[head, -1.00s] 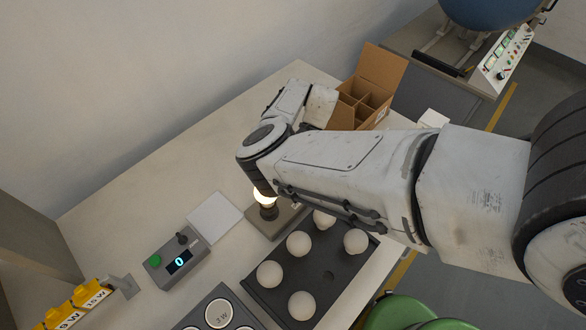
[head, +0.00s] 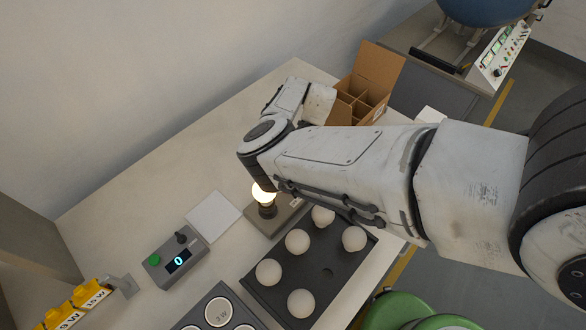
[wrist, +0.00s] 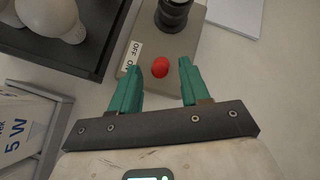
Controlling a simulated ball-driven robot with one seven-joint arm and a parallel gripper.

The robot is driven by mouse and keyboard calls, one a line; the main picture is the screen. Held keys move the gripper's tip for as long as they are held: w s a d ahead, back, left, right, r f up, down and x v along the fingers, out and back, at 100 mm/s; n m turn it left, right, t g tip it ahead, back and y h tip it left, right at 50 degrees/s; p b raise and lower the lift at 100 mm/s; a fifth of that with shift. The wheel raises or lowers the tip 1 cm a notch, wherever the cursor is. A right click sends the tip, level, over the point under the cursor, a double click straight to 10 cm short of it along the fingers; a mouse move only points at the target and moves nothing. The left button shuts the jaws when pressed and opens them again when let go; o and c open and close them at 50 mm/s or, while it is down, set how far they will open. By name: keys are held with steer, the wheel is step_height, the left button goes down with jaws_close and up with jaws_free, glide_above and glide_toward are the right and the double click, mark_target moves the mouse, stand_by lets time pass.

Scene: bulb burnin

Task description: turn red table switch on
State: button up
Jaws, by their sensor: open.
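The red switch (wrist: 160,67) shows in the wrist view as a round red knob on the grey fixture base (wrist: 181,46), beside a small white OFF/ON label (wrist: 132,54). My gripper (wrist: 157,75) is open, with its green fingers on either side of the switch in that view; I cannot tell whether they touch it. In the head view, a bulb (head: 264,193) glows in the black socket on the fixture base (head: 268,222). My arm hides the switch and the gripper there.
A dark tray (head: 262,290) with several white bulbs lies beside the fixture. A grey counter box (head: 176,258) showing 0 and a white pad (head: 214,216) are on the left. A cardboard box (head: 380,68) with dividers stands at the back.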

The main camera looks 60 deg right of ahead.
steer(key=v, duration=1)
steer(key=shift+d+r, duration=0.25)
steer(key=shift+d, duration=0.05)
steer(key=shift+a, duration=0.1)
